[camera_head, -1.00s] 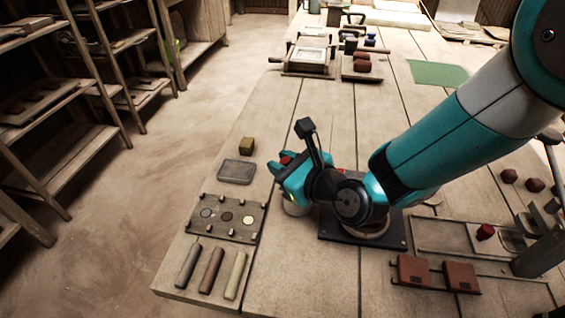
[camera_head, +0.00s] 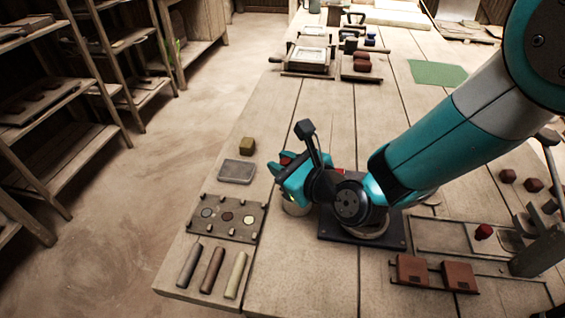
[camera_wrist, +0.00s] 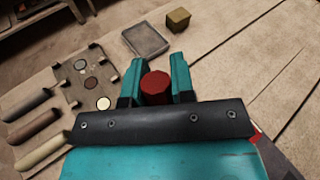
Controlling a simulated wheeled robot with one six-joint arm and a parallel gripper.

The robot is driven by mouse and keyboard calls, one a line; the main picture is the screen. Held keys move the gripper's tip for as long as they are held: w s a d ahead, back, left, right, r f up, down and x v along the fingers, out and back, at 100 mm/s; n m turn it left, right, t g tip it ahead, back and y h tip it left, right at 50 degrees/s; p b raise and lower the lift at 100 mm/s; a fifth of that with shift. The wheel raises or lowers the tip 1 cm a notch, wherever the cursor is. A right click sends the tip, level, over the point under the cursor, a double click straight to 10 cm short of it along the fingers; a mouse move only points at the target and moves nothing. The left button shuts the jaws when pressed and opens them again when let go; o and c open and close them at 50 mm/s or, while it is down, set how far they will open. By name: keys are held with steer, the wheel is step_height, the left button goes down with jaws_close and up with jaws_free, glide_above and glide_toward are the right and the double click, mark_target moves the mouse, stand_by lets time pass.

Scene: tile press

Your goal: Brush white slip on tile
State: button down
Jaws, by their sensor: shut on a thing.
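My gripper (camera_wrist: 155,82) is shut on a red, faceted, knob-like handle (camera_wrist: 155,88). The handle's lower end is hidden by the jaws. In the head view my gripper (camera_head: 290,185) is low over the table, just right of the slip tray (camera_head: 215,236). A pale round thing (camera_head: 295,208) shows under the jaws; I cannot tell what it is. The tray holds grey, dark red and white (camera_wrist: 104,103) round spots. A dark square plate (camera_head: 328,236) lies under my wrist. A red piece (camera_wrist: 258,140) shows at the wrist view's lower right, mostly hidden.
Grey, brown and cream rollers (camera_head: 236,275) lie in front of the tray. A grey slab (camera_head: 237,172) and an olive block (camera_head: 247,145) lie behind it. Two red-brown tiles (camera_head: 461,277) sit at front right, near a press (camera_head: 530,255).

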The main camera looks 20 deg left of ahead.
steer(key=shift+d+f, duration=0.1)
steer(key=shift+f, duration=0.1)
step_height(320, 180, up, 7)
steer(key=p, duration=0.7)
steer(key=shift+r+p, duration=0.2)
steer(key=shift+p, duration=0.1)
stand_by(0.6)
